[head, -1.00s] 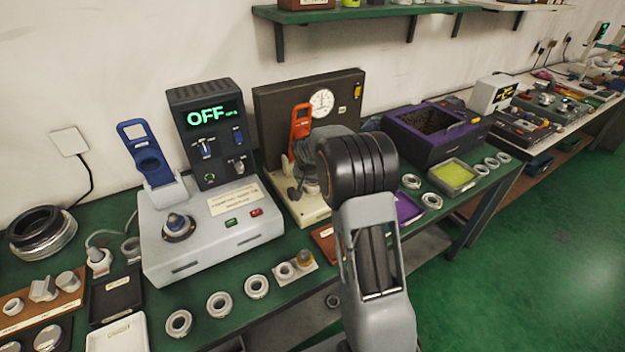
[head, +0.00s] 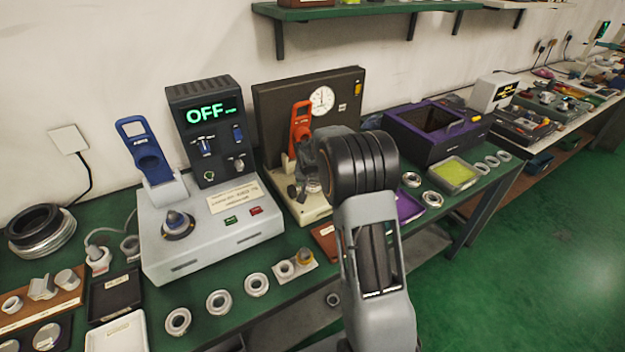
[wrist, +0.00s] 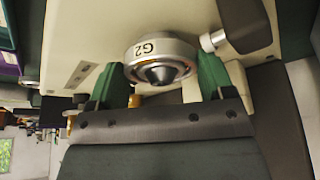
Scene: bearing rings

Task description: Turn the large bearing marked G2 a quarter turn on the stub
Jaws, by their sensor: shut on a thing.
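The large bearing marked G2 (wrist: 160,60) shows in the wrist view as a silver ring with its G2 label at the upper left of its face. It sits around a dark stub (wrist: 160,73) on a cream-coloured base (wrist: 90,35). My gripper (wrist: 160,85) is shut on the bearing, with one green finger at its left side and one at its right. In the head view my arm hides most of the bearing and the gripper.
A dark gauge panel (head: 275,120) and an orange tool (head: 300,125) stand behind my gripper. A grey machine reading OFF (head: 210,245) is to the left, and a purple-edged box (head: 430,150) to the right. Several loose rings lie along the bench's front edge.

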